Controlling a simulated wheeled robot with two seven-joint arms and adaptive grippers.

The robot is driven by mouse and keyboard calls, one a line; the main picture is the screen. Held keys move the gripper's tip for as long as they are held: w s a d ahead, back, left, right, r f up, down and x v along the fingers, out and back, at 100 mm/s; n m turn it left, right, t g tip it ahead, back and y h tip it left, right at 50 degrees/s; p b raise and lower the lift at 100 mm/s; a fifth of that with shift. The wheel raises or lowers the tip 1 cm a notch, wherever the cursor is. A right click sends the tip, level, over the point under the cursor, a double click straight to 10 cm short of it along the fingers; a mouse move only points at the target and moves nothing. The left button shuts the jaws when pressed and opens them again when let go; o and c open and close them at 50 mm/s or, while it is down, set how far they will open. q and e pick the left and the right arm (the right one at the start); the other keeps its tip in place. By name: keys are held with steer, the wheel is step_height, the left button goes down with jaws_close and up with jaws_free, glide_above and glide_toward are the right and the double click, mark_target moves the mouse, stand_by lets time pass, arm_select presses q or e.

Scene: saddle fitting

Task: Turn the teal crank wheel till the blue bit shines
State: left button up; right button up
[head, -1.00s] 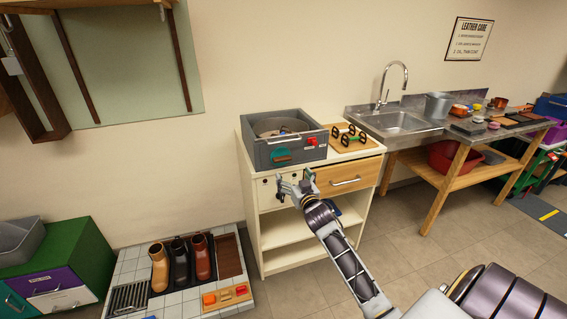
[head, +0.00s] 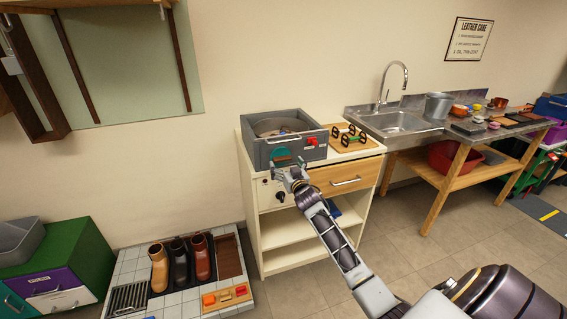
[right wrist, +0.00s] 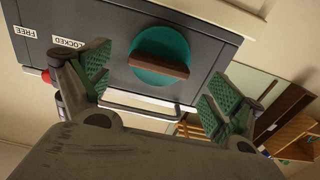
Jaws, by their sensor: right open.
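The teal crank wheel (head: 281,153) is on the front of a grey box (head: 257,154) that stands on a cream cabinet. In the right wrist view the wheel (right wrist: 154,48) is a round teal disc with a brown bar across it. My right gripper (head: 288,168) is open just in front of and below the wheel. In the wrist view its green-padded fingers (right wrist: 157,82) are spread to either side of the disc, apart from it. I cannot make out a shining blue bit. My left gripper is not in view.
The box front carries a red part (head: 311,141) and labels reading FREE and LOCKED (right wrist: 68,42). A wooden board with black-handled pieces (head: 352,148) stands right of the box. A wooden drawer front (head: 325,180) sits below. A tiled platform with boots (head: 130,265) is at lower left.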

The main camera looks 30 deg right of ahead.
mark_target(283, 161)
steer(key=shift+x, duration=1.65)
steer(key=shift+c, duration=0.4)
steer(key=c, duration=0.9)
